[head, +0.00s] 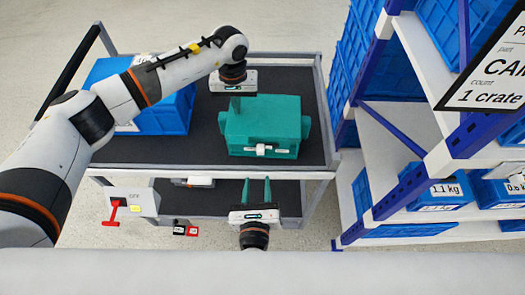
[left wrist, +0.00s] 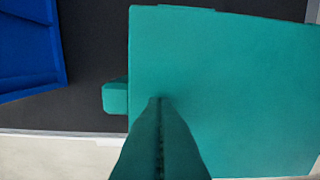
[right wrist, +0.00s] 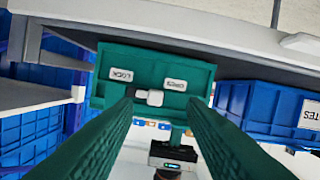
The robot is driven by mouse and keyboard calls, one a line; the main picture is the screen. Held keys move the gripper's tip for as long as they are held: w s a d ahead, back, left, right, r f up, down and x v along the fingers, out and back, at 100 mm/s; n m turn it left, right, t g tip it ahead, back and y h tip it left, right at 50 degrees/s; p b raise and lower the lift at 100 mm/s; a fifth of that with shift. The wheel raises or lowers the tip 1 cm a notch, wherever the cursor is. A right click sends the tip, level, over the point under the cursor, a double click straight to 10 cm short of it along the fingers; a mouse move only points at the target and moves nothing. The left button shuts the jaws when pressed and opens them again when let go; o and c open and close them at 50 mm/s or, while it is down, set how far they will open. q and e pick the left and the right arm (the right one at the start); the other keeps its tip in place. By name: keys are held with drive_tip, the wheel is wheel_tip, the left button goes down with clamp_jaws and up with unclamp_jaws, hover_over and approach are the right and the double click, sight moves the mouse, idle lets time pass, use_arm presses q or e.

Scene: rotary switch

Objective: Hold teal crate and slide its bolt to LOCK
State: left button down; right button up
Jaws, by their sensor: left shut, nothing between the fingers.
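The teal crate (head: 262,122) stands on the dark cart top, with side lugs and its bolt (head: 260,149) on the near face. In the right wrist view that face shows upside down: a LOCK label (right wrist: 121,75) at left, another label (right wrist: 174,85) at right, too blurred to read surely. The bolt's white knob (right wrist: 155,97) sits between them, below. My left gripper (head: 235,106) is shut and empty over the crate's left part; its fingertips (left wrist: 158,99) point at the top, contact unclear. My right gripper (head: 256,181) is open, in front of the crate, fingers pointing towards the bolt.
A blue crate (head: 170,112) stands left of the teal crate on the cart (head: 215,172). A shelf rack (head: 410,140) with blue bins stands close on the right. A red lever (head: 114,212) sits on a pale box at the cart's near left.

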sight(261, 154)
drive_tip(key=shift+w+d+r+m+h, duration=0.15)
drive_tip(key=shift+w+m, duration=0.45)
drive_tip(key=shift+w, duration=1.35)
drive_tip(key=shift+w+d+f+m+h, duration=0.15)
drive_tip(key=shift+w+m, duration=0.45)
drive_tip(key=shift+w, duration=1.3)
drive_tip(key=shift+r, duration=0.1)
clamp_jaws()
